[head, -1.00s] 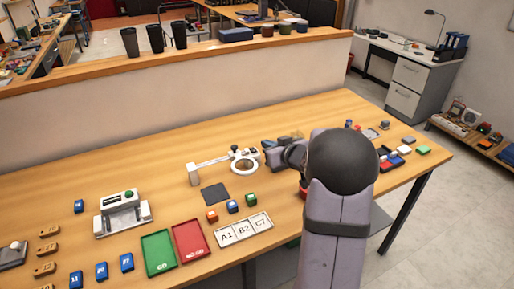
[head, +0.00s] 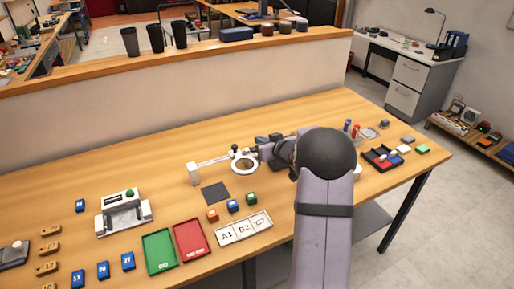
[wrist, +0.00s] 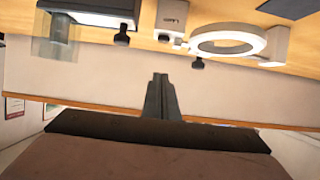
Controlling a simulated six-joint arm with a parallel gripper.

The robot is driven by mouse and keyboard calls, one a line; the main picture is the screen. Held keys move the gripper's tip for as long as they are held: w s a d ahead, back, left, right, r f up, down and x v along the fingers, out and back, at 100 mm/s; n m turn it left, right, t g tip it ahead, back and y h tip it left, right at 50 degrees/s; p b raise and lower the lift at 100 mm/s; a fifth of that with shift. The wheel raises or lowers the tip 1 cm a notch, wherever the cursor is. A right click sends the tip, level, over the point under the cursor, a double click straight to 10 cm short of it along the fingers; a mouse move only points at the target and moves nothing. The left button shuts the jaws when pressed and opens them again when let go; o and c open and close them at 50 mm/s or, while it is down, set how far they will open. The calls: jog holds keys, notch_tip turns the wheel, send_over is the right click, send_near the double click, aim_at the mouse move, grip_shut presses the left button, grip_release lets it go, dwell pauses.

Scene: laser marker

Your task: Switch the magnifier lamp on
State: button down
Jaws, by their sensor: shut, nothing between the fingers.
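The magnifier lamp stands on the table in the head view, with a white base (head: 194,174), a pale arm and a white ring head (head: 244,168). A small black knob (head: 234,147) sits at the ring's far side. My gripper (head: 257,148) is beside the ring's right side, partly hidden behind my arm. In the wrist view, which looks upside down, my gripper (wrist: 160,78) is shut and empty. The ring (wrist: 228,40) and a black knob (wrist: 197,63) appear to the right of the fingertips, apart from them. I cannot tell whether the lamp is lit.
A dark square mat (head: 215,194) and small coloured blocks lie in front of the lamp. A green tray (head: 158,252), a red tray (head: 192,240) and a labelled white tray (head: 242,229) are nearer. A white-and-grey device (head: 123,212) stands left. A low partition (head: 150,105) runs behind.

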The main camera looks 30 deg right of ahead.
aim_at(253, 149)
jog(key=shift+w+f+p, duration=0.2)
jog(key=shift+w+f, duration=0.35)
jog(key=shift+f, duration=0.4)
jog(key=shift+w+f+p, duration=0.2)
jog(key=shift+w+f, duration=0.35)
jog(key=shift+f, duration=0.4)
jog(key=shift+w+f+p, duration=0.2)
jog(key=shift+w+f, duration=0.35)
jog(key=shift+f, duration=0.4)
jog(key=shift+f, duration=0.1)
jog(key=f+b, duration=0.1)
jog(key=b, duration=0.2)
jog(key=shift+s+f+t+b, duration=0.1)
jog(key=shift+s+t+b, duration=0.05)
jog(key=shift+t+b, duration=0.2)
jog(key=shift+r+p, duration=0.3)
jog(key=shift+r, duration=0.15)
jog(key=shift+r+p, duration=0.7)
jog(key=shift+p, duration=0.05)
jog(key=shift+r, duration=0.1)
